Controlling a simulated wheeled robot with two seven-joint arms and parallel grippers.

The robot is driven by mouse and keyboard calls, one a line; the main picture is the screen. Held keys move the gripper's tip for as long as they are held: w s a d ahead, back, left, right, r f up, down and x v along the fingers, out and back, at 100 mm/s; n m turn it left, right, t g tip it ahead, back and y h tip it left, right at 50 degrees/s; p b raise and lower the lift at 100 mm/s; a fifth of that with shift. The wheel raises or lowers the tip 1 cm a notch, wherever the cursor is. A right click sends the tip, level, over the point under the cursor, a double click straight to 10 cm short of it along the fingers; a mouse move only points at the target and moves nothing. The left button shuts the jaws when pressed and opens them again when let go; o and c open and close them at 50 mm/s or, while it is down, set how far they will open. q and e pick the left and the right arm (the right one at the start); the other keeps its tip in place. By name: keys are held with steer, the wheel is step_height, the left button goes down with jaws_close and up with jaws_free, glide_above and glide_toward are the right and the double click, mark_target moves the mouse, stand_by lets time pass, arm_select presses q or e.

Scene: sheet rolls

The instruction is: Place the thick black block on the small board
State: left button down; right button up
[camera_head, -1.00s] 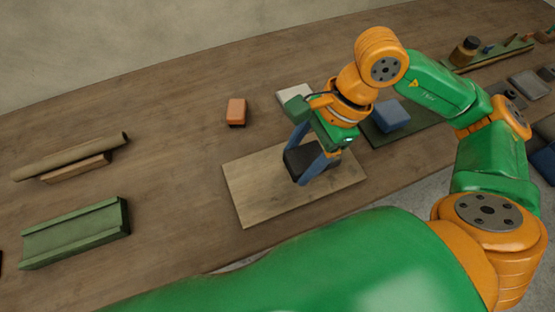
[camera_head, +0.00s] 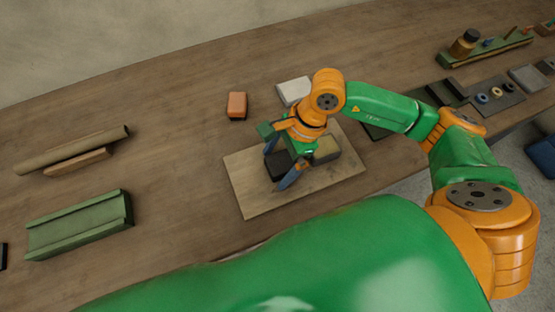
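The thick black block (camera_head: 278,166) is between the blue fingers of my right gripper (camera_head: 283,164), which is shut on it. The block is over the left-middle part of the pale wooden small board (camera_head: 255,198). I cannot tell whether its underside touches the board. The gripper's body and fingers hide part of the block. My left gripper is not in view.
An orange block (camera_head: 237,105) and a whitish block (camera_head: 294,91) stand behind the board. To the left are a green trough (camera_head: 80,228) and a roll (camera_head: 72,150) on a wooden strip. My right arm covers part of a dark mat (camera_head: 374,131).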

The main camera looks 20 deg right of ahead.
steer(key=shift+r, duration=0.15)
steer(key=shift+w+d+r, duration=0.1)
steer(key=shift+d+r, duration=0.05)
steer(key=shift+r, duration=0.15)
steer(key=v, duration=1.1)
steer(key=shift+r+b, duration=0.2)
steer(key=shift+b, duration=0.1)
